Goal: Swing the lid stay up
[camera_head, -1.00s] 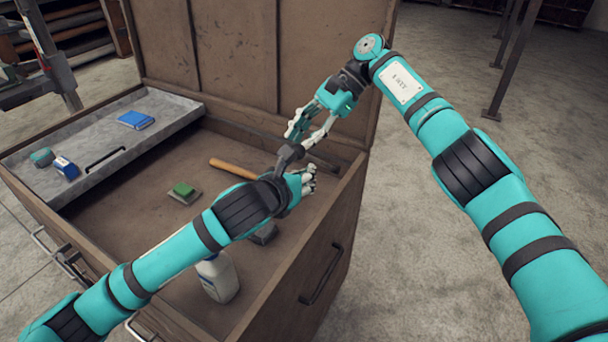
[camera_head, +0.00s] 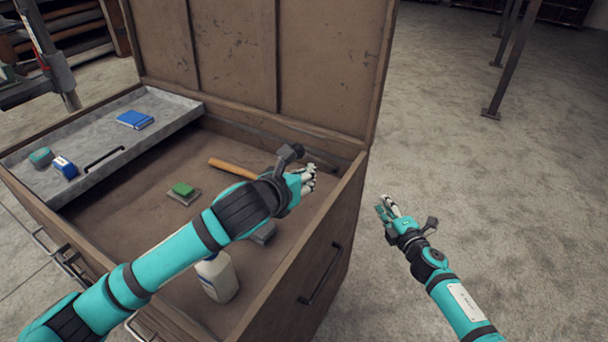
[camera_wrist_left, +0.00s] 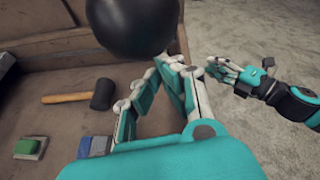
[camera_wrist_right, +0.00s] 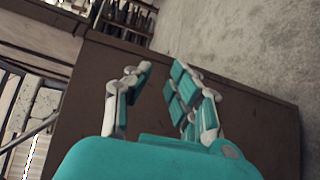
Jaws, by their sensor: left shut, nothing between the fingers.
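The wooden chest (camera_head: 300,282) stands with its lid (camera_head: 235,50) raised at the back. I cannot clearly make out the lid stay; a short dark piece (camera_head: 328,171) shows low in the chest's back right corner, just past my left fingers. My left gripper (camera_head: 308,178) is shut and empty over the right part of the chest. A large black rounded shape (camera_wrist_left: 132,25) looms near its fingertips in the left wrist view; I cannot tell what it is. My right gripper (camera_head: 387,206) is open and empty, outside the chest to its right.
In the chest are a hammer (camera_head: 232,168), a green-topped block (camera_head: 183,189), a white bottle (camera_head: 218,278) and a grey tray (camera_head: 75,135) holding a blue book (camera_head: 135,119) and small items. Floor right of the chest is clear up to a metal post (camera_head: 515,60).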

